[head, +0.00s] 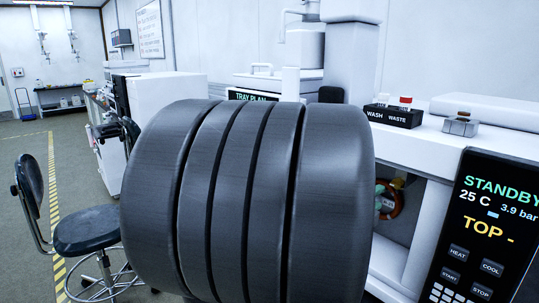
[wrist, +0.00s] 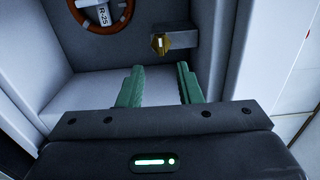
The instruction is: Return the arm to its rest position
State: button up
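My gripper (wrist: 159,88) shows in the wrist view with its two green fingers apart and nothing between them. It points into a pale grey recess (wrist: 85,92) and touches nothing that I can see. In the head view a large dark ribbed part of my arm fills the middle. My gripper does not show there, so its place relative to the bench is hidden.
The recess holds a brown ring with an R-25 tag (wrist: 104,14) and a brass fitting (wrist: 160,43) on a grey block. In the head view are a STANDBY panel (head: 490,225), WASH and WASTE vials (head: 394,112), a stool (head: 88,230) and open floor at left.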

jog(key=x, duration=0.9)
jog(key=shift+w+d, duration=0.15)
jog(key=shift+d, duration=0.15)
jog(key=shift+r+n+p, duration=0.2)
jog(key=shift+n+p, duration=0.1)
jog(key=shift+p, duration=0.45)
jog(key=shift+a+r+n+p, duration=0.15)
jog(key=shift+n+p, duration=0.45)
jog(key=shift+p, duration=0.3)
jog(key=n+p, duration=0.4)
jog(key=p, duration=0.3)
jog(key=shift+p, duration=0.3)
jog(key=shift+a+f+n, duration=0.1)
jog(key=shift+f+n, duration=0.1)
jog(key=shift+n, duration=0.2)
jog(key=b, duration=0.2)
send_near(395, 185)
jog(key=v, duration=0.4)
jog(key=shift+a+f, duration=0.15)
